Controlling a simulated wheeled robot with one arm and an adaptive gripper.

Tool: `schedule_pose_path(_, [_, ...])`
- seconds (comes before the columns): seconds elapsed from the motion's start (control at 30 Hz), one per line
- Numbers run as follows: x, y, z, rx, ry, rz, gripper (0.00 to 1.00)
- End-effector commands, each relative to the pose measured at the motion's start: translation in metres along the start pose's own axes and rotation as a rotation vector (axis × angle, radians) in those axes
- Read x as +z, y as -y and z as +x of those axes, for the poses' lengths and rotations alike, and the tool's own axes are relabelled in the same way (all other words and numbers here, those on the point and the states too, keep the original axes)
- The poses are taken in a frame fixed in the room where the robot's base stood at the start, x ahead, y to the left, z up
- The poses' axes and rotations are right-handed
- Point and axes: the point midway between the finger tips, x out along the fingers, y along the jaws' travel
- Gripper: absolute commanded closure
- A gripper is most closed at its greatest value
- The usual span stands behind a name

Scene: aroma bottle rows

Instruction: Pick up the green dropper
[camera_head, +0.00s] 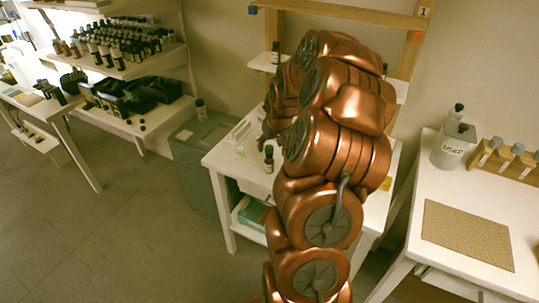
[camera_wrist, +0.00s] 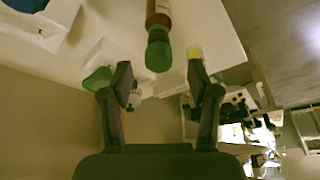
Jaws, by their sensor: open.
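In the wrist view my gripper (camera_wrist: 160,72) is open, with one dark finger on each side and nothing held. A brown bottle (camera_wrist: 158,14) with a green top (camera_wrist: 158,52) shows between and beyond the fingertips. A second green piece (camera_wrist: 97,79) sits by a white block, just left of the left finger and partly hidden by it. I cannot tell which green piece is the dropper. In the head view a small dark bottle (camera_head: 269,158) stands on the white table, beside my arm. My arm hides much of the table and the gripper there.
A grey bin (camera_head: 195,150) stands left of the table. At right, another table has a canister (camera_head: 453,147) and a tan mat (camera_head: 467,234).

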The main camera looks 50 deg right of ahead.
Motion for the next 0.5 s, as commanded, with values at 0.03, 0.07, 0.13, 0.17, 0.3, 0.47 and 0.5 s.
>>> schedule_pose_path(0.03, [-0.001,0.000,0.003,-0.001,0.003,0.000,0.40])
schedule_pose_path(0.07, [-0.001,-0.001,0.006,-0.001,0.003,0.000,0.40])
schedule_pose_path(0.13, [-0.001,-0.001,0.013,-0.001,0.003,0.000,0.40])
schedule_pose_path(0.17, [-0.001,-0.001,0.015,-0.001,0.003,0.000,0.40])
schedule_pose_path(0.3, [-0.001,-0.001,0.029,0.000,0.003,-0.001,0.40])
schedule_pose_path(0.47, [-0.001,-0.001,0.036,0.000,0.000,-0.001,0.40])
schedule_pose_path(0.5, [-0.001,-0.001,0.037,0.000,0.000,-0.001,0.40])
